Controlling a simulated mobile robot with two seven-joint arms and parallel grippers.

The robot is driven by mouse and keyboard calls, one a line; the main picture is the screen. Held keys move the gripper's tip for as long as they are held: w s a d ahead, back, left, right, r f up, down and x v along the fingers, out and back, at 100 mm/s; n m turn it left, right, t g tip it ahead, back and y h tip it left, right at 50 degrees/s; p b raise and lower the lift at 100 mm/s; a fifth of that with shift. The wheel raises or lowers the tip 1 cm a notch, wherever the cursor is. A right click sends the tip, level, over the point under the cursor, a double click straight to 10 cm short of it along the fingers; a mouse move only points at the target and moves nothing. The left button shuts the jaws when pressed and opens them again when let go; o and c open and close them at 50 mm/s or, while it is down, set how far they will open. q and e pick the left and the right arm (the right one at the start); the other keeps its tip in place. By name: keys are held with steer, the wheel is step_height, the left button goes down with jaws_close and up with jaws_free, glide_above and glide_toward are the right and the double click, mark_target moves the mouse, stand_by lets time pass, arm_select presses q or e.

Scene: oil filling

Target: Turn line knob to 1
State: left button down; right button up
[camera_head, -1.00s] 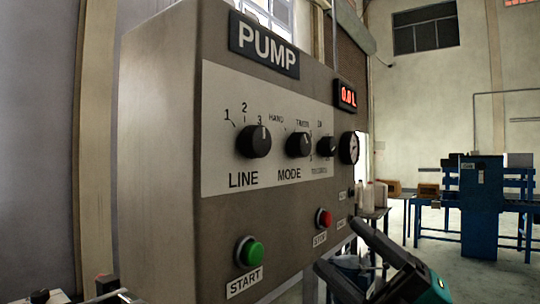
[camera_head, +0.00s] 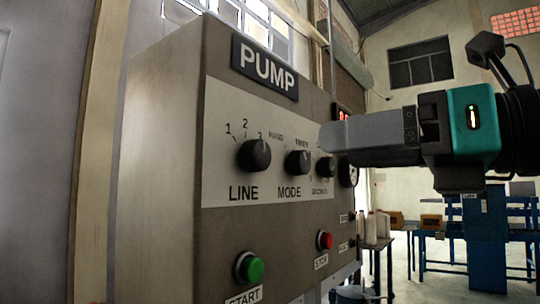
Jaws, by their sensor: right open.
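The line knob (camera_head: 254,155) is a black dial at the left of the pump panel (camera_head: 225,185), above the word LINE. Marks 1, 2 and 3 curve over it, and its pointer is toward 3. My right gripper (camera_head: 335,135) comes in from the right at about knob height, pointing left. It is seen from the side, so its fingers overlap; it is open and empty. It is to the right of the line knob and apart from it, in front of the panel's right part. My left gripper is not in view.
The mode knob (camera_head: 298,162) and a third knob (camera_head: 326,168) stand between the line knob and my right gripper. A green start button (camera_head: 250,268) and a red stop button (camera_head: 325,240) are below. My gripper partly covers the red display and gauge.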

mark_target(263, 156)
steer(key=p+x, duration=0.1)
steer(key=x, duration=1)
steer(key=shift+w+a, duration=0.1)
steer(key=shift+a, duration=0.1)
steer(key=c, duration=1.1)
